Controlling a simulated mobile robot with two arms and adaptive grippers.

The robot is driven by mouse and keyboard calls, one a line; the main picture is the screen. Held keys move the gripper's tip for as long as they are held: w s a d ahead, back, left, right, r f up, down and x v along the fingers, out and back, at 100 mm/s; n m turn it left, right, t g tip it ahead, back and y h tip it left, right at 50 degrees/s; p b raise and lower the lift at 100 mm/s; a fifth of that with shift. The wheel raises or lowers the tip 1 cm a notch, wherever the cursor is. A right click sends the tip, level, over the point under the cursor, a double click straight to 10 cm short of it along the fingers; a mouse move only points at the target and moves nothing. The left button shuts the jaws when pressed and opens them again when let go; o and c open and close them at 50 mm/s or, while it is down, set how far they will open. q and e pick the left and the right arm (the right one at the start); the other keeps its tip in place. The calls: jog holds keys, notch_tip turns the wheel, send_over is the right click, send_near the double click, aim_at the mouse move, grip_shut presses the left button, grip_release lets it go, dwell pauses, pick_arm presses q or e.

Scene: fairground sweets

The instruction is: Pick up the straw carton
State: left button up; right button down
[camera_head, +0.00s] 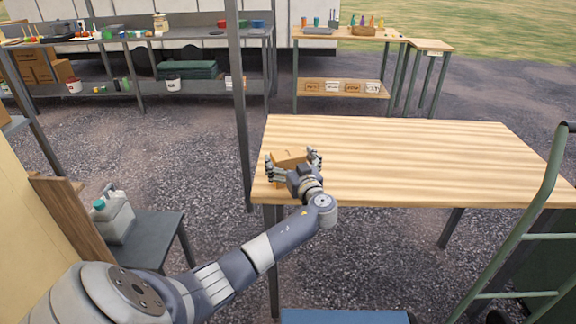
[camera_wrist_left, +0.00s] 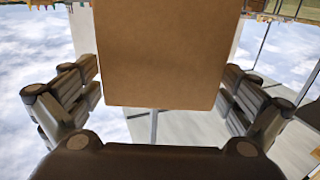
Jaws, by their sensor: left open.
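The straw carton, a plain brown cardboard box (camera_head: 290,155), stands near the left end of the wooden table. My left gripper (camera_head: 294,163) is at the carton's near side with its fingers spread on either side of it. In the left wrist view the carton (camera_wrist_left: 165,55) fills the upper middle, between the two open fingers (camera_wrist_left: 161,78). A gap shows between the carton and each finger there. The carton's lower part is partly hidden by the gripper in the head view. My right gripper is not in view.
The rest of the wooden table top (camera_head: 420,155) is clear. A green hand truck (camera_head: 545,190) stands at its right end. A low grey table with a jug (camera_head: 114,218) is at the left. A metal post (camera_head: 238,100) rises behind the table's left end.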

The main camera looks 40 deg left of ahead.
pick_arm(q)
jog(key=shift+w+a, duration=0.15)
jog(key=shift+a, duration=0.15)
jog(key=shift+c, duration=0.2)
jog(key=c, duration=1.3)
